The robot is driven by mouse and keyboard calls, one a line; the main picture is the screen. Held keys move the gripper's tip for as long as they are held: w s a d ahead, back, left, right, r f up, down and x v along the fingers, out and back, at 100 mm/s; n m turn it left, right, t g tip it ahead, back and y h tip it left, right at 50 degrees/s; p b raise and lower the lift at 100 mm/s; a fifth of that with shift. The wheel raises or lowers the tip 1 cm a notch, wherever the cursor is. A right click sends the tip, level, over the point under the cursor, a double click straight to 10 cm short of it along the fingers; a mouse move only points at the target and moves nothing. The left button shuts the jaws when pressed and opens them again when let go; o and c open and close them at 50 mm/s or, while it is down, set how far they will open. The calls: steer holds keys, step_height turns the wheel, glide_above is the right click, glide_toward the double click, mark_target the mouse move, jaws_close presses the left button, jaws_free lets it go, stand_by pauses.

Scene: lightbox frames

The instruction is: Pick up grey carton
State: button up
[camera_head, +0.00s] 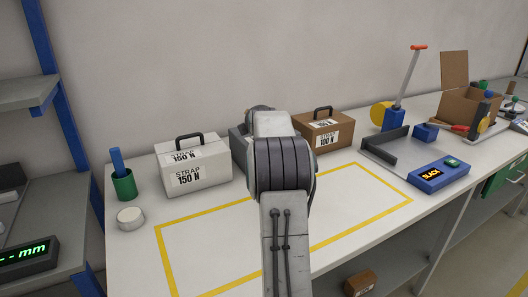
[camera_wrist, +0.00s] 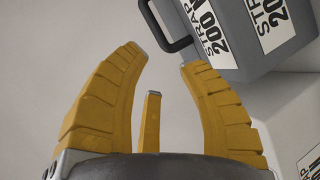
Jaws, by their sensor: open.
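The grey carton (camera_wrist: 262,65) shows at the upper right of the wrist view, tilted in the picture, with "STRAP 200 N" labels and a dark handle (camera_wrist: 172,42). In the head view only a sliver of the grey carton (camera_head: 238,150) shows, between the white carton and my arm. My gripper (camera_wrist: 164,60) has yellow fingers spread apart with nothing between them. Its right fingertip appears near the carton's lower left edge; I cannot tell whether they touch. In the head view my arm hides the gripper.
A white carton (camera_head: 193,165) marked 150 N stands left of the grey one, and a brown carton (camera_head: 325,132) right of it. A green cup (camera_head: 124,186) and a white round piece (camera_head: 130,218) are at the bench's left. The yellow-taped area (camera_head: 205,250) looks clear.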

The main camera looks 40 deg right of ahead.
steer(key=d, duration=0.2)
steer(key=shift+d+f, duration=0.35)
steer(key=shift+w+d+h, duration=0.15)
steer(key=shift+d+h, duration=0.15)
steer(key=shift+d, duration=0.05)
steer(key=shift+p+x, duration=1.6)
steer(key=shift+x, duration=1.7)
steer(key=shift+a+f, duration=0.1)
steer(key=shift+f, duration=0.05)
steer(key=shift+c, duration=0.2)
jaws_close()
